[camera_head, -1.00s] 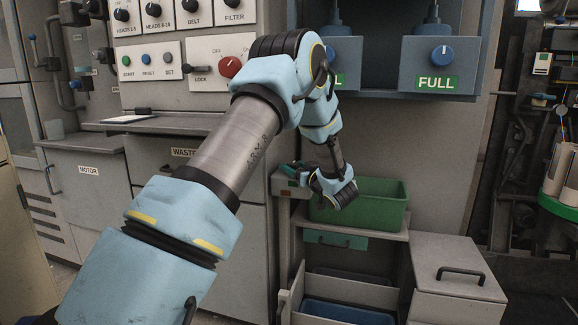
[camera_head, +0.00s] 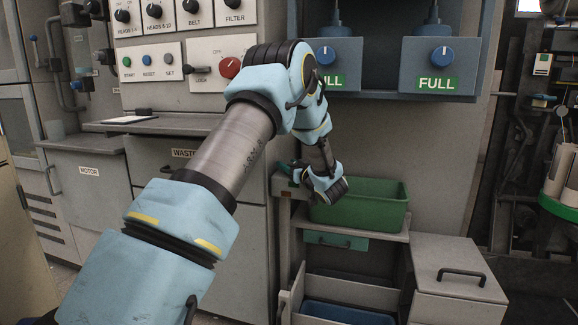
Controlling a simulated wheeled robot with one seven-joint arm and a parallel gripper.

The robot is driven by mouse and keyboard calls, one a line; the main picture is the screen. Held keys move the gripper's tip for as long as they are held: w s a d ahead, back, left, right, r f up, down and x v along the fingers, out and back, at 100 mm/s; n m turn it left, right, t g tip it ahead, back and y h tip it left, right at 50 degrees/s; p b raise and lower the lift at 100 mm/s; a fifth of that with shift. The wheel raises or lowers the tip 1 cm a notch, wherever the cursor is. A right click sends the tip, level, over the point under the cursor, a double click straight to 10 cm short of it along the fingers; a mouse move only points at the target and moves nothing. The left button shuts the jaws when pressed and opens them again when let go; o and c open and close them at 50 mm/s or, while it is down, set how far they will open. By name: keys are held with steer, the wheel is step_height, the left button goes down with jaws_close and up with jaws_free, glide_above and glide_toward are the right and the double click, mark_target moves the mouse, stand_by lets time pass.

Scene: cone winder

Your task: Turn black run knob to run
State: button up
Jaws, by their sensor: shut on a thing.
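My arm reaches across the middle of the head view. Its wrist is bent down and left, in front of the green bin's left end. My gripper (camera_head: 295,171) is small and dark, mostly hidden by my wrist. It is at a small grey box (camera_head: 280,185) on a post left of the bin. The black run knob cannot be made out. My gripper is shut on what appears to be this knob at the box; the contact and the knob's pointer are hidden.
The green bin (camera_head: 370,213) stands on a shelf right of my wrist. Above are blue knobs (camera_head: 442,55) on boxes labelled FULL. A control panel (camera_head: 150,45) with black knobs and a red lock knob (camera_head: 230,67) is at upper left. A drawer cabinet (camera_head: 455,280) is lower right.

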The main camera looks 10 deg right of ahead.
jaws_close()
